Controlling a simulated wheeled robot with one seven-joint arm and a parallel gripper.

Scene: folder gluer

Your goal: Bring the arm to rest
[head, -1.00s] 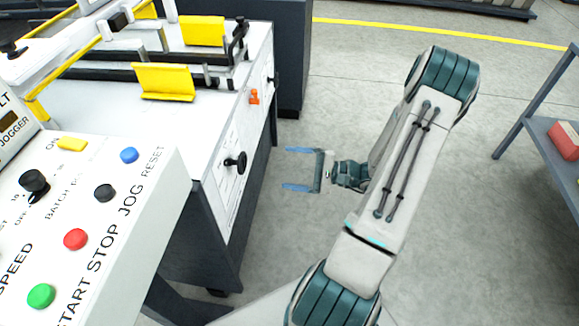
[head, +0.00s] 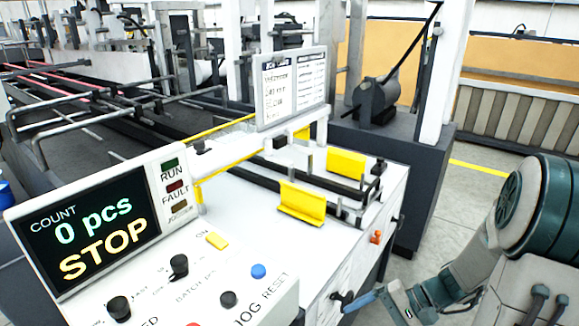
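My arm (head: 520,235) is at the right edge, bent, with its teal joint close to the camera. My gripper (head: 362,302) is at the bottom edge, right of the control panel, in front of the white machine side.
The control panel (head: 225,290) has several knobs and buttons. Its display (head: 90,238) reads COUNT 0 pcs, STOP. Yellow guides (head: 302,203) sit on the white machine table. A dark cabinet (head: 400,165) stands behind. Free floor (head: 480,188) shows at the right.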

